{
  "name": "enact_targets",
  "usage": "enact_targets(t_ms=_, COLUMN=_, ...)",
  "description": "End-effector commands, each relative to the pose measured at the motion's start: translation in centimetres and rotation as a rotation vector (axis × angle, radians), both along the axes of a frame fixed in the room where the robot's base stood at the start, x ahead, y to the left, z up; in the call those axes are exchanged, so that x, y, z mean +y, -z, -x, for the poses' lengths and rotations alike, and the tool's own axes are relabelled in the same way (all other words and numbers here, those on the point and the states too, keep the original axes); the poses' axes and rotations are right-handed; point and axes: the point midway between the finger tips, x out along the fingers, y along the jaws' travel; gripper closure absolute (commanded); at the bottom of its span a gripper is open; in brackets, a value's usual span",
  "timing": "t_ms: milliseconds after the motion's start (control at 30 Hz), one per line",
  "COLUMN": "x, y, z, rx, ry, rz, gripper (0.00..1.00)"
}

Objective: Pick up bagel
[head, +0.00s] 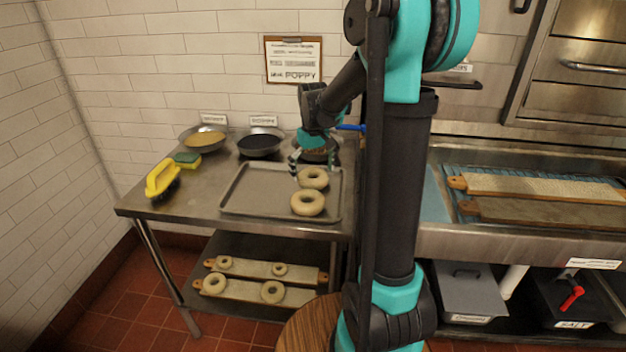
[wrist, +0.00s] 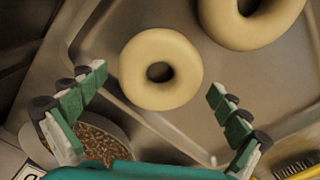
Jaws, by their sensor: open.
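Two pale, ring-shaped bagels lie on the metal tray (head: 255,190) in the head view. The farther bagel (head: 313,185) is just below my gripper (head: 312,164); the nearer bagel (head: 307,209) lies right in front of it. In the wrist view the farther bagel (wrist: 135,80) sits between and just beyond the green fingertips of my gripper (wrist: 158,82), near the tray's rim. The nearer bagel (wrist: 252,33) is cut off at the top edge. My gripper is open and empty, fingers spread wide on both sides; I cannot tell how high it is above the bagel.
Bowls of toppings (head: 205,138) (head: 260,144) line the wall behind the tray; a seed bowl (wrist: 100,137) is close to one finger. A yellow brush (head: 162,178) and a sponge (head: 187,158) lie left. More bagels lie on boards (head: 250,291) on the lower shelf.

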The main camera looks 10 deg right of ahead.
Motion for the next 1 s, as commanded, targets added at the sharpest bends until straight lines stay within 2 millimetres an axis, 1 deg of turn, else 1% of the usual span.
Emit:
enact_targets(t_ms=233, x=0.00, y=0.19, z=0.00, rx=0.000, ry=0.000, rz=0.000, gripper=0.00)
enact_targets(t_ms=600, x=-0.01, y=0.17, z=0.00, rx=0.000, ry=0.000, rz=0.000, gripper=0.46)
enact_targets(t_ms=867, x=0.00, y=0.07, z=0.00, rx=0.000, ry=0.000, rz=0.000, gripper=0.46)
enact_targets(t_ms=1000, x=0.00, y=-0.55, z=0.00, rx=0.000, ry=0.000, rz=0.000, gripper=0.46)
